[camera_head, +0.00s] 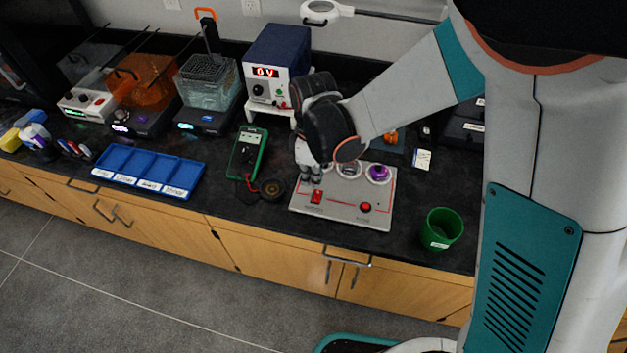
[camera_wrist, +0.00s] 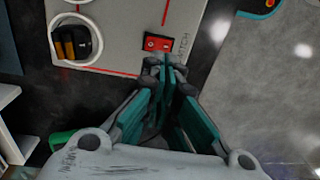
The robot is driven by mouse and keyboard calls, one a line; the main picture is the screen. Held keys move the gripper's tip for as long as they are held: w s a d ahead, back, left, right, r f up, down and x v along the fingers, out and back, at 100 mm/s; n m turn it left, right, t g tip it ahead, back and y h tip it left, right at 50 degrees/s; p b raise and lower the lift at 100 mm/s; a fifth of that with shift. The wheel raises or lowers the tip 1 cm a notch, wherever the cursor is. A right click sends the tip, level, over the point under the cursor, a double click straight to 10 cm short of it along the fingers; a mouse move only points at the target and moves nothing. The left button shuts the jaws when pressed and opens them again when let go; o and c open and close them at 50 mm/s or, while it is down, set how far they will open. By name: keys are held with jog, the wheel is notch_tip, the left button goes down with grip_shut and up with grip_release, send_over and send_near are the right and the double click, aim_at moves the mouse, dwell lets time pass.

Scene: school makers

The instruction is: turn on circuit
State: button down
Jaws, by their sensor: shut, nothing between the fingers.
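The circuit board (camera_head: 338,217) is a pale grey panel with red lines, lying on the black counter; it also fills the upper part of the wrist view (camera_wrist: 120,12). Its red rocker switch (camera_head: 316,197) sits at the front left and shows in the wrist view (camera_wrist: 157,43) beside printed lettering. A red round part (camera_head: 366,207) sits at the front right, and a purple part (camera_head: 378,173) in a round socket at the back right. My gripper (camera_wrist: 171,68) is shut and empty, its tips close to the switch; I cannot tell whether they touch. My arm hides the board's back left.
The power supply (camera_head: 276,62) behind reads 0V. A green multimeter (camera_head: 248,150) and a small round black thing (camera_head: 271,190) lie left of the board. A green cup (camera_head: 441,229) stands to the right, a blue tray (camera_head: 150,168) far left. The counter's front edge is close.

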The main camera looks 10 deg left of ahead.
notch_tip(320, 180, up, 9)
jog(key=s+p, duration=0.1)
jog(key=p, duration=0.1)
dwell(0.5)
